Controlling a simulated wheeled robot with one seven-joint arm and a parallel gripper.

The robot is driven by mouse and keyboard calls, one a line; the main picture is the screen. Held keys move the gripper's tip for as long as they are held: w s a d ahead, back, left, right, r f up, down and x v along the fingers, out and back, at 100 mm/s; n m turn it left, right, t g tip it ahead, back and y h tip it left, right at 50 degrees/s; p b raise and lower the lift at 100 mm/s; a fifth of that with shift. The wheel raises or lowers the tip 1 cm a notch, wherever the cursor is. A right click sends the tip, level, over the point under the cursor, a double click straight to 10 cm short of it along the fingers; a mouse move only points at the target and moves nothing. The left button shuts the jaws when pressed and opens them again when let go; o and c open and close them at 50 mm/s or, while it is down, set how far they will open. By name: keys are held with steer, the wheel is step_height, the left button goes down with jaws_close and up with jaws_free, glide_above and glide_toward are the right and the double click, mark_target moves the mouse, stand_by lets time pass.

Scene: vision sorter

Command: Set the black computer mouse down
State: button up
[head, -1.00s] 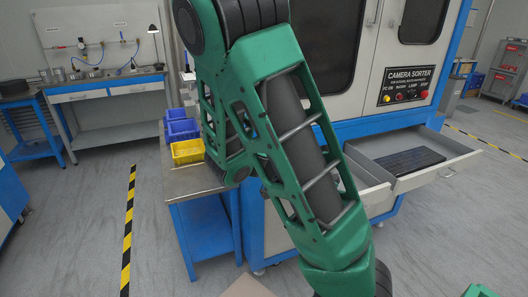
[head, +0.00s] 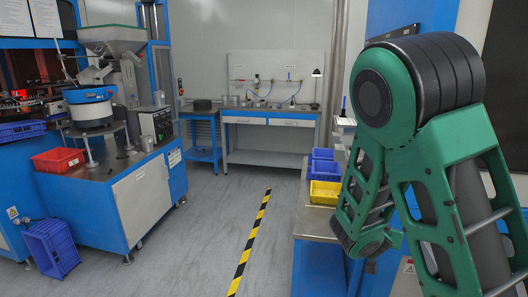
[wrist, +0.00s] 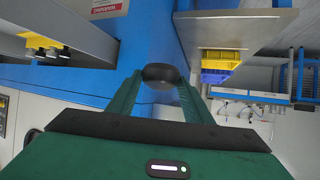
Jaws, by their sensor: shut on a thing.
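The black computer mouse (wrist: 160,73) shows in the wrist view as a dark rounded shape between the fingertips. My gripper (wrist: 160,83) is shut on it, with one green finger on each side. The mouse is held in the air, and no surface shows touching it. In the head view my green arm fills the right side. My gripper and the mouse are out of that view.
A steel-topped bench (head: 316,224) stands left of my arm, with a yellow bin (head: 325,193) and blue bins (head: 322,166) on it. A red bin (head: 58,160) sits on the left machine's top. A blue crate (head: 50,247) stands on the floor. The striped floor between is clear.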

steer(key=w+a+r+n+t+y, duration=0.1)
steer(key=w+a+r+n+y, duration=0.1)
steer(key=w+a, duration=0.3)
steer(key=a+n+y, duration=0.1)
steer(key=a, duration=0.2)
steer(key=shift+n+t+y, duration=0.3)
steer(key=shift+n+t, duration=0.1)
